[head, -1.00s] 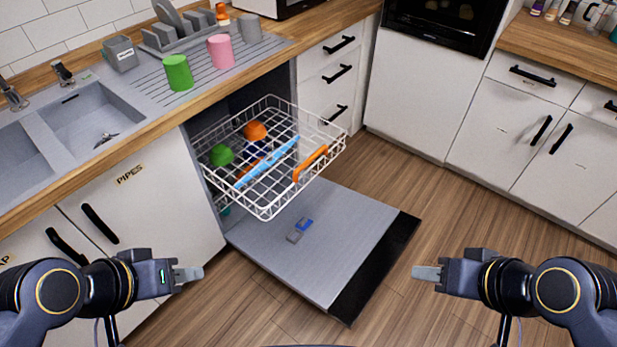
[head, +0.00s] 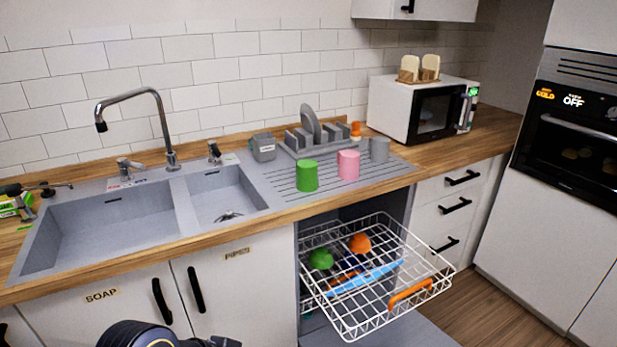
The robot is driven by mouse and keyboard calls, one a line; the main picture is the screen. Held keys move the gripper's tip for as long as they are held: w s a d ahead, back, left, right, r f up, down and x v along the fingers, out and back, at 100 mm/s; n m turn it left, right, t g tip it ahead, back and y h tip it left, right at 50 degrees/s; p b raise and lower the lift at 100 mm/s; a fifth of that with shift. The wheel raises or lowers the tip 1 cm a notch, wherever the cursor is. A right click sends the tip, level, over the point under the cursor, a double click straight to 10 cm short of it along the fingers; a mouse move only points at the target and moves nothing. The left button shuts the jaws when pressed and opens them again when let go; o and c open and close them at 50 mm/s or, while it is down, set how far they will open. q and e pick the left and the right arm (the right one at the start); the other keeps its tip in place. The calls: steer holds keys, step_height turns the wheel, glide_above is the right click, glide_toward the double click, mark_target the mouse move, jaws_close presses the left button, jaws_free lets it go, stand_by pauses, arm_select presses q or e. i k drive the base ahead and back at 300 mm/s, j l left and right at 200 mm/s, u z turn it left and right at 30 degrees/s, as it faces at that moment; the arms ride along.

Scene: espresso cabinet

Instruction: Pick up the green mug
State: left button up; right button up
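The green mug (head: 307,176) stands on the grey ribbed drainboard (head: 285,187), left of a pink mug (head: 348,165). No handle shows on its visible side. A grey mug (head: 379,150) stands farther right. A rounded green item (head: 320,259) lies in the pulled-out dishwasher rack, below the green mug. Part of my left arm shows at the bottom edge, well below and left of the green mug. Its fingertips are out of view. My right gripper is out of view.
The white wire rack (head: 350,331) juts out below the counter, with an orange item (head: 360,243) and a blue utensil (head: 364,279) inside. A dish rack (head: 312,139) and sponge holder (head: 263,147) stand behind the green mug. The double sink (head: 110,222) is left, the microwave (head: 420,108) right.

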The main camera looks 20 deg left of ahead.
mark_target(307, 180)
steer(key=i+j+u, duration=0.1)
steer(key=u, duration=0.35)
steer(key=i+u, duration=0.1)
steer(key=u, duration=0.4)
steer(key=i+j+u, duration=0.1)
steer(key=u, duration=0.35)
steer(key=i+u, duration=0.1)
steer(key=u, duration=0.4)
steer(key=i+l, duration=0.15)
steer(key=i, duration=0.15)
steer(key=i+l, duration=0.15)
steer(key=i, duration=0.2)
